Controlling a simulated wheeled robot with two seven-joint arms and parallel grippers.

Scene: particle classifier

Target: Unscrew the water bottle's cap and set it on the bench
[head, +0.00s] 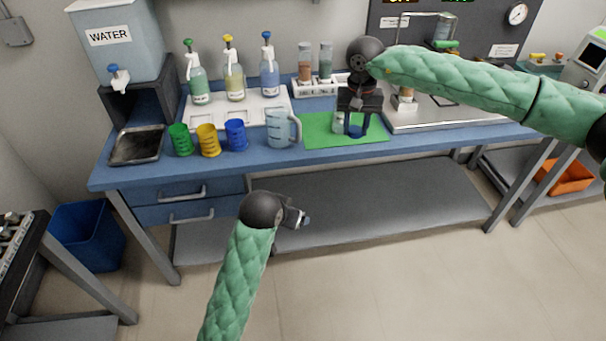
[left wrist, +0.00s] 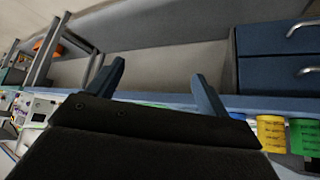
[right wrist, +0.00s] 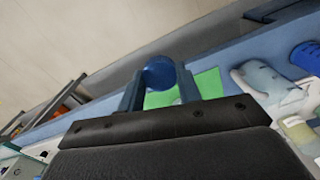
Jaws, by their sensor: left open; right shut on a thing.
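A round blue cap (right wrist: 159,72) is between the fingertips of my right gripper (right wrist: 158,88), which is shut on it, over the green mat (right wrist: 205,84). In the head view my right gripper (head: 355,122) points down at the mat (head: 315,130), and a blue spot, apparently the cap (head: 356,131), shows low between its fingers. A pale, clear thing (head: 340,122), perhaps the water bottle, shows just left of the fingers. The gripper partly hides it, and I cannot tell whether the cap is still on it. My left gripper (head: 303,218) is open and empty in front of the bench.
A clear measuring jug (head: 280,128) stands left of the mat, beside blue (head: 235,135), yellow (head: 208,140) and green (head: 180,139) cups. Spray bottles stand on a white tray (head: 205,113) behind. A metal plate (head: 440,120) lies to the right. The mat's front left is clear.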

